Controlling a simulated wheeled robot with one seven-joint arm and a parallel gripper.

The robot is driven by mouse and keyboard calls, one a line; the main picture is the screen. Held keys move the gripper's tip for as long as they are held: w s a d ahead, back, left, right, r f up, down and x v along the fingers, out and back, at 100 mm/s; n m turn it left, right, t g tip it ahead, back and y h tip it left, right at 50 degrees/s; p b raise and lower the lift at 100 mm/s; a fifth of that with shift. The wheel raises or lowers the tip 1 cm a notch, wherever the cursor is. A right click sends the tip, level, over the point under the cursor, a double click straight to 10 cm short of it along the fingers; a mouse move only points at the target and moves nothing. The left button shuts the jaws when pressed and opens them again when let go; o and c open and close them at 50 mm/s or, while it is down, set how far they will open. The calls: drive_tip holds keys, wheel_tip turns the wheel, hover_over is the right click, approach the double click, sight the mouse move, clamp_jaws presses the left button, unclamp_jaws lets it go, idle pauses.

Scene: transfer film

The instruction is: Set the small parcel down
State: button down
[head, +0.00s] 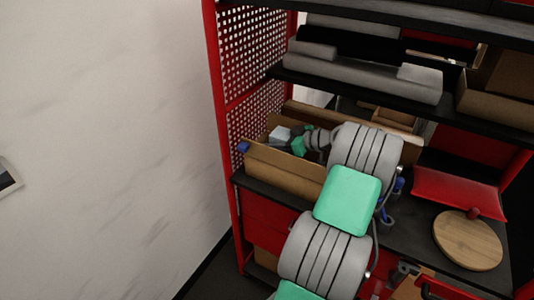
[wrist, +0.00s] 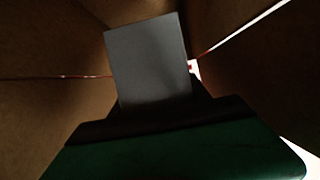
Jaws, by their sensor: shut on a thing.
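The small parcel looks like a pale, light-blue box (head: 279,135) in the head view, inside an open cardboard box (head: 285,172) on the shelf. My gripper (head: 291,142) reaches into that box from the right and is shut on the parcel. In the wrist view the parcel is a dark grey block (wrist: 150,62), slightly tilted in the picture, just beyond the gripper's green body (wrist: 175,155). Brown cardboard walls surround it. The fingers are too dark to make out there. Whether the parcel touches the box floor is hidden.
A red rack holds a black shelf (head: 275,190) under the box. A shelf above (head: 360,82) carries grey and black items. To the right lie a red bin (head: 455,190) and a round wooden board (head: 468,242). A perforated side panel (head: 257,50) stands at the left.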

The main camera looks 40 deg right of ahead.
drive_tip(key=w+f, duration=0.2)
drive_tip(key=f, duration=0.1)
drive_tip(key=shift+w+a+f+p, duration=0.1)
drive_tip(key=shift+w+a+p, duration=0.2)
drive_tip(key=shift+w+p, duration=0.1)
wheel_tip(320, 180, down, 3)
drive_tip(key=shift+r+p, duration=0.2)
drive_tip(key=shift+p, duration=0.5)
drive_tip(key=shift+f+b, duration=0.3)
drive_tip(key=shift+f, duration=0.15)
drive_tip(key=c, duration=0.5)
unclamp_jaws()
